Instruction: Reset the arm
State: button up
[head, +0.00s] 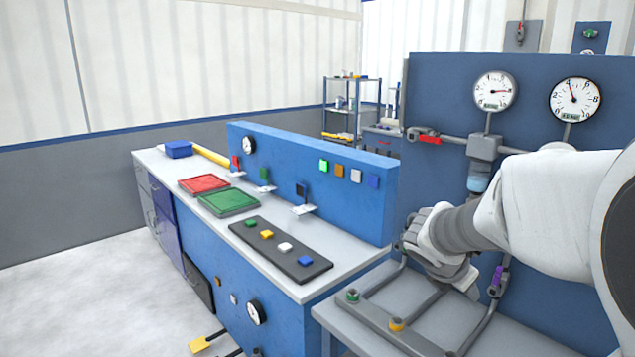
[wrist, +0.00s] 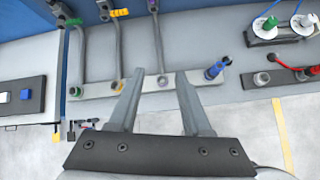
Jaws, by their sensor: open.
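My gripper (wrist: 158,108) is open and empty in the wrist view, its two grey fingers apart. I cannot tell how far above the bar the fingertips are. In the head view my white arm reaches in from the right, with its wrist over the grey bench (head: 372,325) in front of the blue panel (head: 440,130). The fingers are hidden there.
A long workbench on the left holds a red tray (head: 204,184), a green tray (head: 228,202) and a dark strip with coloured blocks (head: 280,250). Two gauges (head: 494,91) are on the blue panel. In the wrist view, a blue fitting (wrist: 217,69) stands right of my fingers. Open floor lies at the left.

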jog(key=s+a+r+m+y, duration=0.1)
jog(key=s+a+m+y, duration=0.1)
jog(key=s+a+m, duration=0.2)
jog(key=s+a+r+m+y+p, duration=0.1)
jog(key=s+a+m, duration=0.3)
jog(key=s+m, duration=0.6)
jog(key=s+a+r+m+y, duration=0.3)
jog(key=s+a+m, duration=0.1)
jog(key=s+m, duration=0.4)
jog(key=shift+a+m, duration=0.15)
jog(key=shift+m, duration=0.75)
